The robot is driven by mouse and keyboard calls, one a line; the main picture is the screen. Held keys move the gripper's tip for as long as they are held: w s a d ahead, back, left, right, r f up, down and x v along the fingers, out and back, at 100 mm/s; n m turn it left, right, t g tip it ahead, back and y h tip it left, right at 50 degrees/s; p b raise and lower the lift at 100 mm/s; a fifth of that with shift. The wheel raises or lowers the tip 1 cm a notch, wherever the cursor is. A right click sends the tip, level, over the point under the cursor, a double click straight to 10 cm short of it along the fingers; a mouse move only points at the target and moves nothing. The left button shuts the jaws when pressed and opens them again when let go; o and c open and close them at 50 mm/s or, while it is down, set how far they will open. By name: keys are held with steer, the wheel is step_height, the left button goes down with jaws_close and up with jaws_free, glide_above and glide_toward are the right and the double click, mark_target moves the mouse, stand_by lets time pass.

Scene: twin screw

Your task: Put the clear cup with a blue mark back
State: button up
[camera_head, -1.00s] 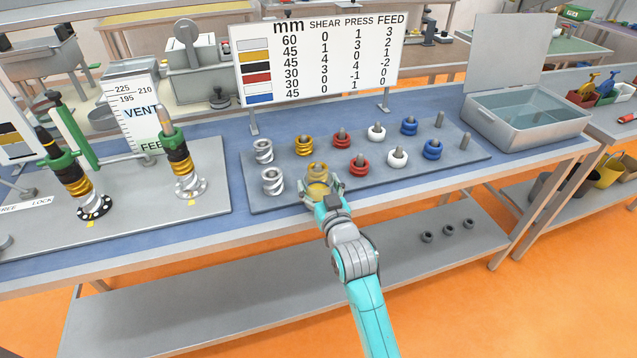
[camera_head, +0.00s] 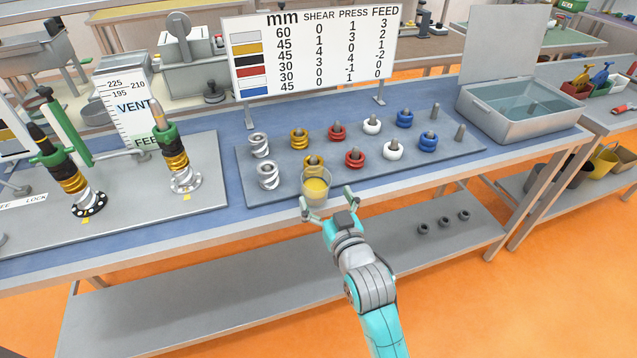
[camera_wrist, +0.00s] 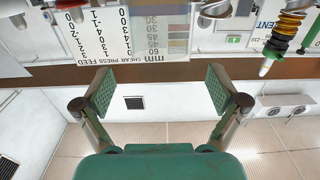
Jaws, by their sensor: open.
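A clear cup (camera_head: 315,190) with yellow showing in its lower part stands upright at the front edge of the grey board (camera_head: 400,168), in front of a yellow ring piece (camera_head: 314,162). I cannot make out a blue mark on it. My gripper (camera_head: 327,200) is open and empty, just in front of the cup and a little to its right, with its fingers pointing toward it. In the wrist view my gripper (camera_wrist: 160,92) has its two green pads wide apart with nothing between them.
The board holds silver springs (camera_head: 268,175) and red rings (camera_head: 354,156), white rings (camera_head: 393,150) and blue rings (camera_head: 428,143) on pegs. A chart sign (camera_head: 315,50) stands behind. A grey open bin (camera_head: 520,105) is at right, a twin screw stand (camera_head: 180,165) at left.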

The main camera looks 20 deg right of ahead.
steer(key=shift+s, duration=1.95)
steer(key=shift+f, duration=0.1)
steer(key=s+f, duration=0.4)
steer(key=s, duration=0.6)
steer(key=s+f+g, duration=0.1)
steer(key=s+f, duration=0.3)
steer(key=s, duration=0.7)
steer(key=s+f+g, duration=0.1)
steer(key=s+f, duration=0.3)
steer(key=s, duration=0.7)
steer(key=shift+f, duration=0.15)
steer(key=shift+o, duration=0.4)
steer(key=s+r+g, duration=0.1)
steer(key=s+r, duration=0.1)
steer(key=s, duration=0.7)
steer(key=shift+s+r, duration=0.15)
steer(key=shift+s, duration=0.2)
